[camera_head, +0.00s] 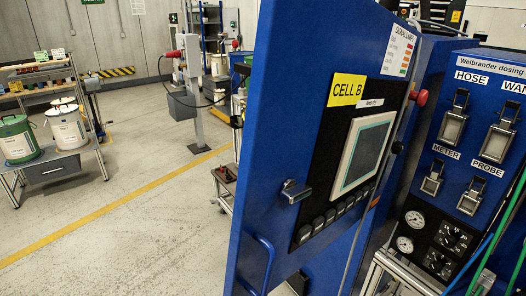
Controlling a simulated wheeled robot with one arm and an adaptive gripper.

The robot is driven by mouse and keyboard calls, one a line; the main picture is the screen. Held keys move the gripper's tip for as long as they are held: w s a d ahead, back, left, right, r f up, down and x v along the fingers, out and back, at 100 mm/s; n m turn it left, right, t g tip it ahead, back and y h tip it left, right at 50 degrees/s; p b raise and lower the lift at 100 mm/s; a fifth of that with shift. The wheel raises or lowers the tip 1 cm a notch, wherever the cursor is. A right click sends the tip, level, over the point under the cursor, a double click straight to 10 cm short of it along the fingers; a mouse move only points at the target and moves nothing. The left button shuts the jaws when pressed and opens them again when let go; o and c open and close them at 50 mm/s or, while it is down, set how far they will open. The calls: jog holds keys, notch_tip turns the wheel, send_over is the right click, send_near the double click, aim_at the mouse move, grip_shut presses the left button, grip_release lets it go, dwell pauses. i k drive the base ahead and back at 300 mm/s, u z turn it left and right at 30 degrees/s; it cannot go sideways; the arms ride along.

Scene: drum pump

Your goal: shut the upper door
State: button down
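A large blue door-like panel (285,105) fills the middle of the view and stands at an angle to the labelled blue front at the right. It carries a yellow CELL B label, a screen (366,152) and a row of dark buttons. A silver latch handle (296,190) sticks out near its left side, and a curved blue pull handle (265,262) is lower down. I cannot tell for sure where the upper door's edge or hinge lies, or how far it stands open. My gripper cannot be made out; a small dark shape at the bottom edge is unclear.
At the right, a blue dosing front (484,128) carries several latches, gauges and hoses. A red knob (419,97) sticks out beside the panel. A bench (60,168) with two drums is at the left. The floor (135,230) left of the panel is clear.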

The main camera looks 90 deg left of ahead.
aim_at(329, 81)
jog(key=u, duration=2.65)
jog(key=i, duration=1)
jog(key=z, duration=1.25)
jog(key=k, duration=1.2)
jog(key=u, duration=0.95)
